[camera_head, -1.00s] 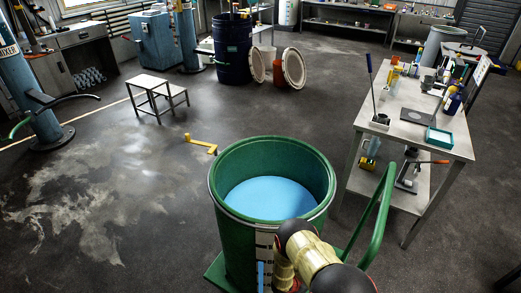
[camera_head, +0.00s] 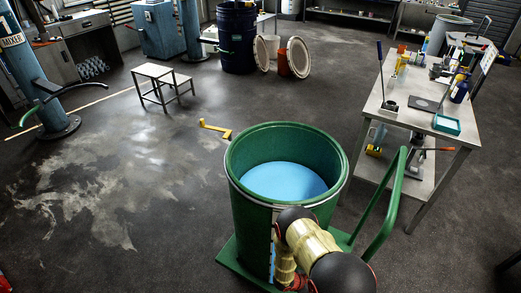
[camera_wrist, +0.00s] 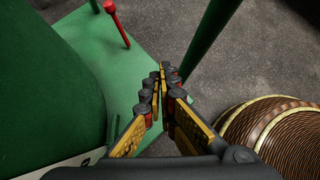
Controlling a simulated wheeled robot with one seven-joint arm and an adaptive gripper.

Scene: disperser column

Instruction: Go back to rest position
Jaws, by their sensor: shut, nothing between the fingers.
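My gripper (camera_wrist: 161,80) shows in the wrist view, shut and empty, with its fingers together over the green cart's flat base (camera_wrist: 142,65). In the head view my arm is folded in front of a green drum (camera_head: 240,200) with light blue contents (camera_head: 283,181); the gripper itself is hidden there. The drum's wall also fills the left of the wrist view (camera_wrist: 50,90), beside the fingers and apart from them.
The cart's green handle (camera_head: 388,205) rises right of my arm. A small step stool (camera_head: 160,82) and yellow bracket (camera_head: 213,128) are farther back.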

